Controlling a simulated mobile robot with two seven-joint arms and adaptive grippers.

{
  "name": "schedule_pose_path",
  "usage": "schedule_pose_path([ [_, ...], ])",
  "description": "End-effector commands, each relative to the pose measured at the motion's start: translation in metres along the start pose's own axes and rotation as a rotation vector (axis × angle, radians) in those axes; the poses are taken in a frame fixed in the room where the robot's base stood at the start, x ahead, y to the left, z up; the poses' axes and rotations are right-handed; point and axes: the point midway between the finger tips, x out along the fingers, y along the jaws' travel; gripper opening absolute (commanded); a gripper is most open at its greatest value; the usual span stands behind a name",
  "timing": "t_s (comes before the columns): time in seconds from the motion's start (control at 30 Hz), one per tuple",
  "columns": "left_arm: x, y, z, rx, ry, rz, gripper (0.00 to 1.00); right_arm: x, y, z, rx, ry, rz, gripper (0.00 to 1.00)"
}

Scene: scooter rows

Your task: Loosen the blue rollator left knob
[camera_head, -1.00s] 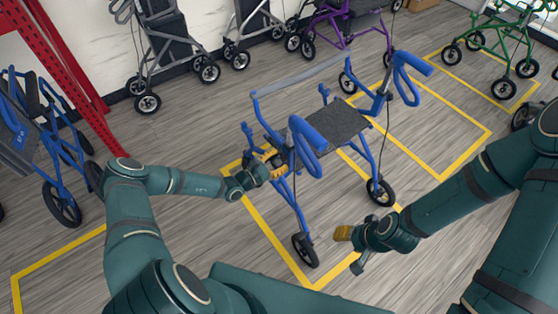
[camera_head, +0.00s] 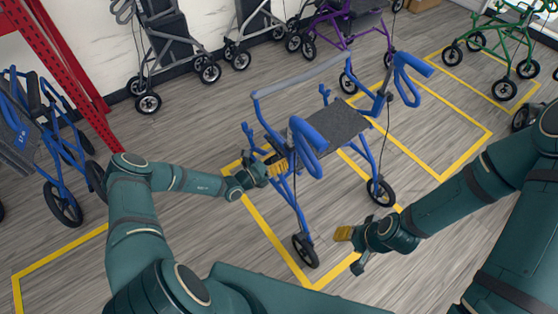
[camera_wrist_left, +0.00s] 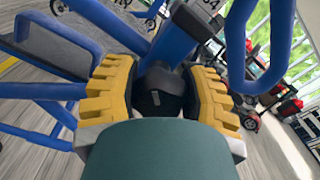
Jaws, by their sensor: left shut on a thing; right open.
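The blue rollator (camera_head: 312,143) with a dark seat stands in the middle of the head view, inside yellow floor lines. Its left knob (camera_wrist_left: 160,92) is a black piece in the left wrist view, between the yellow fingers of my left gripper (camera_wrist_left: 160,95). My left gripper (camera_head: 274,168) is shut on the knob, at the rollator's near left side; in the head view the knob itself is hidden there. My right gripper (camera_head: 350,248) is open and empty, low above the floor to the right of the rollator's near front wheel.
Another blue rollator (camera_head: 60,150) stands at the far left beside a red post (camera_head: 72,75). Grey rollators (camera_head: 170,50), a purple one (camera_head: 345,25) and a green one (camera_head: 500,42) stand along the back. The floor (camera_head: 215,255) in front is clear.

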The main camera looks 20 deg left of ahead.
Motion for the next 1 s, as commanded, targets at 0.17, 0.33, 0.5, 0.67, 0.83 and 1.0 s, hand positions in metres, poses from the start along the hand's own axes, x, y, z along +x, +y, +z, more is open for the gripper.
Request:
schedule_pose_path([
  [0.17, -0.001, 0.001, -0.002, -0.166, 0.004, 0.000, 0.10, 0.003, 0.001, 0.000, 0.000, 0.002, 0.000, 0.47],
  [0.33, -0.001, 0.002, -0.003, -0.327, 0.005, 0.001, 0.10, 0.007, 0.002, -0.001, -0.001, 0.004, 0.000, 0.47],
  [0.5, -0.001, 0.003, -0.003, -0.489, 0.005, 0.001, 0.10, 0.010, 0.004, -0.001, -0.001, 0.005, 0.000, 0.47],
  [0.67, -0.001, 0.004, -0.004, -0.642, 0.004, 0.002, 0.10, 0.014, 0.005, -0.002, -0.001, 0.007, 0.000, 0.47],
  [0.83, -0.001, 0.005, -0.005, -0.803, 0.005, 0.002, 0.10, 0.018, 0.007, -0.002, -0.001, 0.010, 0.000, 0.47],
  [1.0, -0.001, 0.005, -0.006, -0.964, 0.005, 0.002, 0.10, 0.022, 0.008, -0.003, -0.002, 0.012, 0.001, 0.47],
])
